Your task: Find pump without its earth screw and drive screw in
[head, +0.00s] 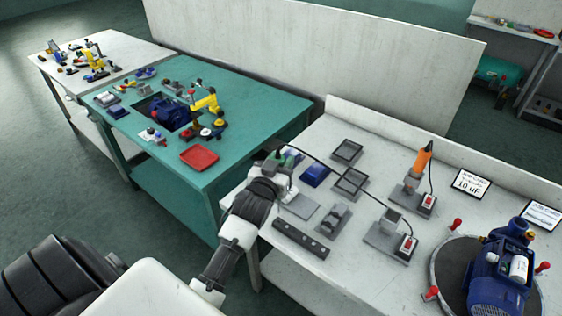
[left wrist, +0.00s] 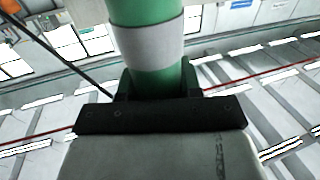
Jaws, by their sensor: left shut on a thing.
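My left gripper (head: 283,168) is shut on a green powered screwdriver (left wrist: 158,50), held over the left end of the white bench. In the left wrist view its green body with a grey band sits between the dark jaws; its tip is not visible. A black cord runs from it to a stand (head: 388,238) with a red switch. A blue pump (head: 497,285) is on a round turntable (head: 449,277) at the right. Another blue pump (head: 168,113) is on the green table. Earth screws are too small to make out. My right gripper is not in view.
An orange screwdriver (head: 422,160) stands in its holder on the white bench (head: 330,128). Grey trays (head: 347,151), a blue box (head: 315,174), a dark slotted bar (head: 300,239) and two cards (head: 470,184) lie there. A red tray (head: 199,157) is on the green table (head: 240,108).

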